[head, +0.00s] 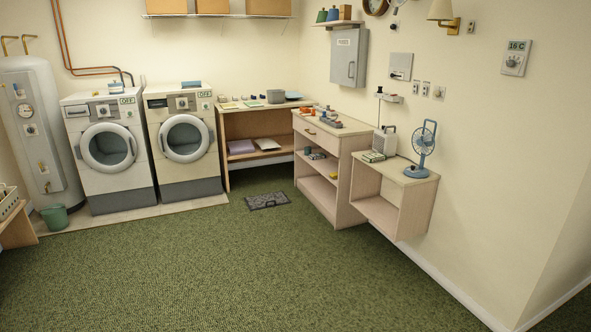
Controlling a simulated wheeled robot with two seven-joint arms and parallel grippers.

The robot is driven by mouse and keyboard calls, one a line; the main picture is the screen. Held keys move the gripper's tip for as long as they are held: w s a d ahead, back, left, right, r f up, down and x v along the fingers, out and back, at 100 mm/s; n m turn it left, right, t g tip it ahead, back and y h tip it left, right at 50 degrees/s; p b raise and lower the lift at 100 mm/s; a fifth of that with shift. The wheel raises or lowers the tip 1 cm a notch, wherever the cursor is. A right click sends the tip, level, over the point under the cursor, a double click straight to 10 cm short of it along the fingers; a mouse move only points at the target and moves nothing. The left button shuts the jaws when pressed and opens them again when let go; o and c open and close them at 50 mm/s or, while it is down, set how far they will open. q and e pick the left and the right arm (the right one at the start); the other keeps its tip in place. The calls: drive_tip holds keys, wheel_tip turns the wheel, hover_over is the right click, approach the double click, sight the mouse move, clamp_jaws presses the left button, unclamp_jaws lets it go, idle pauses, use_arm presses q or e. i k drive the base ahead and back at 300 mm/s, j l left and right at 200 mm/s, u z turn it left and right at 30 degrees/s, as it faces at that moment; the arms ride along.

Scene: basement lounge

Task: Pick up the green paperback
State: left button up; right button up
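A small flat item with a green and pale cover (373,157) lies on top of the low wooden cabinet by the right wall, in front of the small speaker-like box. It looks like a paperback, but it is too small to be sure. A flat yellow-green item (229,105) lies on the corner table at the back; I cannot tell whether it is a book. Neither of my grippers is in view.
The low open cabinet (411,219) also carries a blue fan (424,142) and a pale box (384,141). A taller drawer unit (333,193) stands beyond it. Two washing machines (108,148) and a green bucket (55,217) are at left. The green carpet is mostly clear; a dark mat (268,201) lies farther back.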

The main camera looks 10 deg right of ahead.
sight(375, 157)
drive_tip(key=i+l+z, duration=0.35)
drive_tip(key=i, duration=0.9)
drive_tip(key=i+j+z, duration=0.1)
drive_tip(key=i+z, duration=0.25)
drive_tip(key=i, duration=0.85)
